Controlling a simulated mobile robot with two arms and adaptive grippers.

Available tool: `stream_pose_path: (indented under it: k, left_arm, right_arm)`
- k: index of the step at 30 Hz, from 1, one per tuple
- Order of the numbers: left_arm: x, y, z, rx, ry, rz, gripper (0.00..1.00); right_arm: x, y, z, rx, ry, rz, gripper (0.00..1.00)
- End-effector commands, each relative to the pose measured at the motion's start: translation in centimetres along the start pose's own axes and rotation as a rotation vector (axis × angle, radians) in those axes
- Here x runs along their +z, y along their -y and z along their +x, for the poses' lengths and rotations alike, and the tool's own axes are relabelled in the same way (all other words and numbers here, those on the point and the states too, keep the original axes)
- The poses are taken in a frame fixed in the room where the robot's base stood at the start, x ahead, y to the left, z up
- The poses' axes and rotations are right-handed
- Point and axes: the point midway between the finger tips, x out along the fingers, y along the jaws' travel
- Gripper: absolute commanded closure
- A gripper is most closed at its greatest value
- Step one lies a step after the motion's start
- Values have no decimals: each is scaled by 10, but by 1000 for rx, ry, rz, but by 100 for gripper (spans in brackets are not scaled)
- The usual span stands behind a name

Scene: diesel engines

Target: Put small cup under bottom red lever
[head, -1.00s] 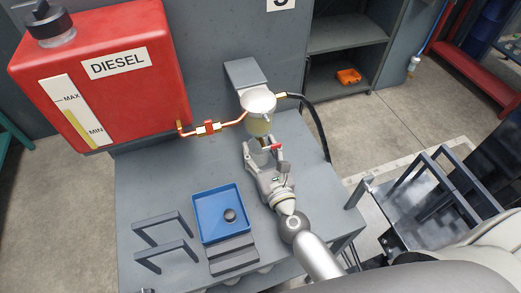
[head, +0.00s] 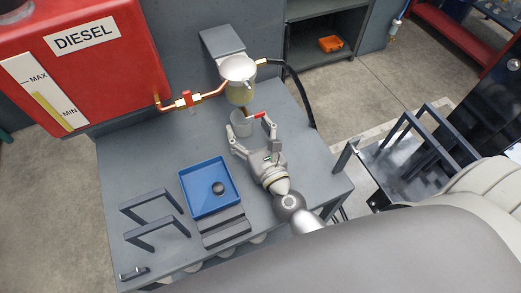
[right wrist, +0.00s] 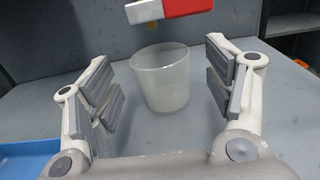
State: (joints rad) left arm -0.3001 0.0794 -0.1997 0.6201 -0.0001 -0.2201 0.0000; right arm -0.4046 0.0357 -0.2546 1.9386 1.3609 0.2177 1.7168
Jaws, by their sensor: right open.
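The small cup (head: 241,124) is clear and stands upright on the grey bench below the fuel filter. In the right wrist view the cup (right wrist: 160,78) is ahead of the fingers, between their lines but apart from both. The bottom red lever (head: 258,115) sits under the filter bowl (head: 240,93); in the right wrist view the lever (right wrist: 184,8) is above the cup and slightly right. My right gripper (head: 252,139) is open and empty, just in front of the cup. My left gripper is not in view.
A blue tray (head: 234,203) with a black round part (head: 218,188) lies left of my right gripper. Grey handles (head: 150,207) stand further left. A red diesel tank (head: 60,98) and a copper pipe with a red valve (head: 187,99) are at the back left.

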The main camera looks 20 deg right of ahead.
Motion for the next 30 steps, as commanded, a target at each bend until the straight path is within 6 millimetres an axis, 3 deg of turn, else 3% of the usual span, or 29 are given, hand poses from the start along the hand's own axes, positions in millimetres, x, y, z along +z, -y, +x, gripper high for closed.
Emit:
stream_pose_path:
  k: [6, 13, 19, 30]
  left_arm:
    - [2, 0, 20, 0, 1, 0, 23]
    - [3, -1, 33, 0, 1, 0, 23]
    - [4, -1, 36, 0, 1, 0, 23]
    - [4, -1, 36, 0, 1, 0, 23]
  right_arm:
    - [-5, 0, -44, 2, -2, -1, 25]
    - [-3, 0, -76, 1, 0, -1, 25]
    - [-1, 0, -88, 0, 0, 1, 25]
    - [0, 0, -89, 0, 1, 1, 25]
